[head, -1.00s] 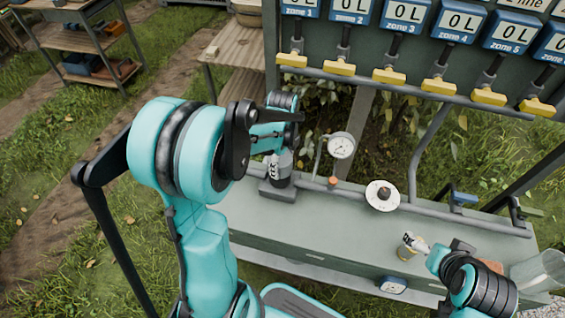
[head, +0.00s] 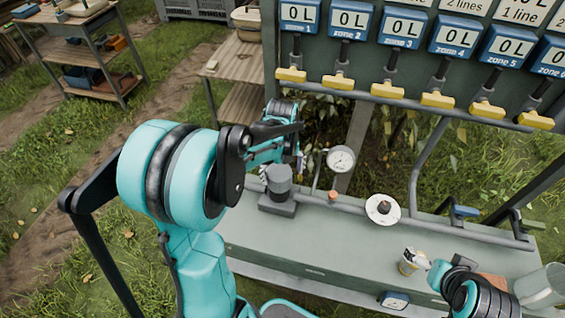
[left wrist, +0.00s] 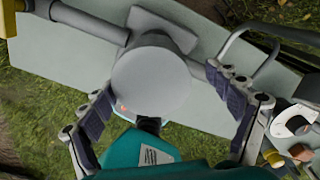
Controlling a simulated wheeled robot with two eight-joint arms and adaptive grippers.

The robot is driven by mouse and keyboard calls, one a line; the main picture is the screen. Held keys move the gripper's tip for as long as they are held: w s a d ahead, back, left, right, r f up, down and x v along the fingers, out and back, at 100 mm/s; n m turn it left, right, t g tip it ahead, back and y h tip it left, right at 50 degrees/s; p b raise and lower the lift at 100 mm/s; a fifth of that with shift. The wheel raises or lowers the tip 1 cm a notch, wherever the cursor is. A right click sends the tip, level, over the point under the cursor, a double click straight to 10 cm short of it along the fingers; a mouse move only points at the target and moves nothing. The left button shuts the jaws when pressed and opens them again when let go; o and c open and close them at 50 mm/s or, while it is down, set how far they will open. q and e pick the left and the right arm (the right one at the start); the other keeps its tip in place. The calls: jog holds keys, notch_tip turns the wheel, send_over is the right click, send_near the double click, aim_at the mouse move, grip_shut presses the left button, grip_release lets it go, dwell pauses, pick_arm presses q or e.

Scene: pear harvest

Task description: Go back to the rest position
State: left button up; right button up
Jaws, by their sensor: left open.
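My left gripper (head: 282,166) is open above a dark grey cylinder (head: 278,182) on a square base on the green bench (head: 330,246). In the left wrist view, the fingers of the left gripper (left wrist: 163,90) are spread on either side of the cylinder's round, pale grey top (left wrist: 151,82). Nothing shows held between them. My right gripper (head: 434,272) is at the lower right beside a small white and yellow container (head: 411,262). Its fingers are too small and partly hidden to read.
A pipe with a pressure gauge (head: 341,159) and a round white disc (head: 382,209) stand right of the cylinder. A panel with zone displays (head: 400,28) and yellow valve handles (head: 387,91) rises behind. A clear jar (head: 541,287) is at the right. A wooden shelf (head: 85,50) stands back left.

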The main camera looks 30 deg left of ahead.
pick_arm(q)
notch_tip(320, 180, up, 10)
jog(key=shift+r, duration=0.2)
jog(key=s+d+n+t, duration=0.3)
jog(key=s+d+n, duration=0.1)
jog(key=n, duration=0.9)
jog(key=s+d+n+t, duration=0.4)
jog(key=s+n, duration=0.3)
jog(key=n, duration=0.5)
jog(key=shift+s+d+f+n, duration=0.25)
jog(key=shift+d+f+n, duration=0.2)
jog(key=shift+d, duration=0.35)
